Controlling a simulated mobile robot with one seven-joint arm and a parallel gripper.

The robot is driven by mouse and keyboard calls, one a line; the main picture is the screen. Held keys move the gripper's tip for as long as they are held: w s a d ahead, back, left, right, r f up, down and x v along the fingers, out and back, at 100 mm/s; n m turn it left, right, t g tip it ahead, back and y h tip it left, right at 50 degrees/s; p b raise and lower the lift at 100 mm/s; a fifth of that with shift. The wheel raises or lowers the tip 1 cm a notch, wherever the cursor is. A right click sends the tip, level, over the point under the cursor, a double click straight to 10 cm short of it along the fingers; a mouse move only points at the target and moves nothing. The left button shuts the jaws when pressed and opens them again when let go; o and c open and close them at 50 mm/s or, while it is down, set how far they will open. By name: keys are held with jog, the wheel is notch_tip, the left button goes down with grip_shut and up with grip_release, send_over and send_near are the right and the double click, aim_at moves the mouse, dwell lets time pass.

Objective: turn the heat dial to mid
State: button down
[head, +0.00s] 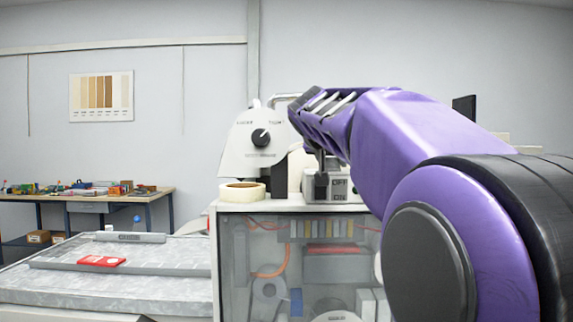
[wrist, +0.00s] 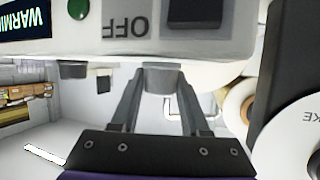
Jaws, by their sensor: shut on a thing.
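My gripper (wrist: 158,88) is shut on a short grey round knob (wrist: 158,79) on the edge of a pale control panel (wrist: 230,45), with one finger on each side. The knob may be the heat dial; its markings and pointer are not visible. In the head view my gripper (head: 321,166) reaches down to a grey box (head: 340,189) marked OFF and ON, and my arm hides part of it. A separate black dial (head: 261,138) is on the white machine to the left; its small lettering is hard to read.
In the wrist view a green button (wrist: 78,8), a dark switch (wrist: 195,12) and a small dark knob (wrist: 73,70) are close to my gripper. A tape roll (head: 242,192) lies on the cabinet (head: 225,208). A padded table (head: 120,285) stands at the left.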

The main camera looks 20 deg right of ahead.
dwell(0.3)
jog(key=shift+c, duration=2)
grip_release()
